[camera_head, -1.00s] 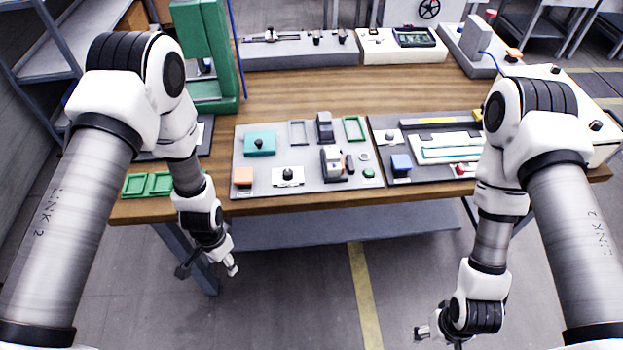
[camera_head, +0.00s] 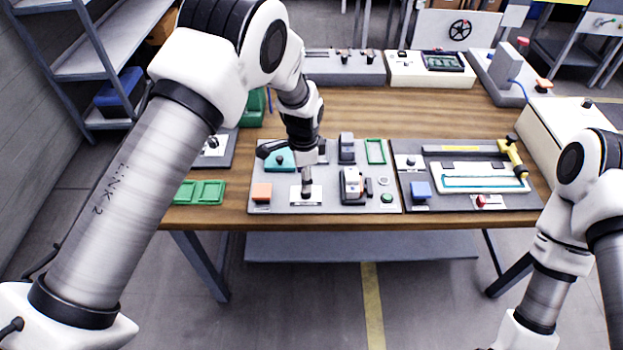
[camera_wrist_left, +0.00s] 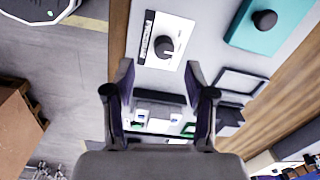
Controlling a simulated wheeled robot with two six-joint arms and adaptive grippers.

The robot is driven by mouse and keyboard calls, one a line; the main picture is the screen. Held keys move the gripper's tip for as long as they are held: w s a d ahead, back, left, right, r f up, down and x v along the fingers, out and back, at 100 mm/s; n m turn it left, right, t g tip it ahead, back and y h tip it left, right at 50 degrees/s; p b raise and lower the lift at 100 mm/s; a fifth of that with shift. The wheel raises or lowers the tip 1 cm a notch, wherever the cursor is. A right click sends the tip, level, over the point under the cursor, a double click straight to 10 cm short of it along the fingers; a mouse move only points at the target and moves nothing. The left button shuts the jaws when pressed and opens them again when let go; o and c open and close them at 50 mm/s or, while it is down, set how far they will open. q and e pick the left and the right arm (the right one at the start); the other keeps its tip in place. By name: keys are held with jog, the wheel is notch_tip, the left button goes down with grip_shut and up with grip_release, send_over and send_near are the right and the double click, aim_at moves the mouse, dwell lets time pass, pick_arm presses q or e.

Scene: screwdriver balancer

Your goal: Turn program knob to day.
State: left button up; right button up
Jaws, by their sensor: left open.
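The program knob (camera_wrist_left: 164,45) is a black round knob with a pale mark, on a white plate (camera_wrist_left: 178,28) with small print that I cannot read. In the left wrist view it lies just beyond my left gripper (camera_wrist_left: 160,78), whose two fingers are apart and empty. In the head view my left gripper (camera_head: 306,180) points down over the same white plate (camera_head: 296,194) at the front of the grey panel. The gripper partly covers the knob there, and I cannot tell whether they touch. My right gripper is out of view.
A teal block with a black knob (camera_wrist_left: 264,19) is close to the gripper.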

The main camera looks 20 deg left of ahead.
pick_arm(q)
jog(key=shift+w+d+r, duration=0.25)
jog(key=shift+w+r, duration=0.15)
jog(key=shift+w, duration=0.1)
jog(key=shift+f, duration=0.3)
jog(key=f+p, duration=0.1)
jog(key=f, duration=0.2)
jog(key=f+p, duration=0.1)
jog(key=f, duration=0.2)
jog(key=shift+a, duration=0.2)
jog(key=shift+w+f, duration=0.1)
jog(key=shift+f, duration=0.4)
jog(key=shift+r, duration=0.1)
jog(key=shift+c, duration=0.3)
grip_shut()
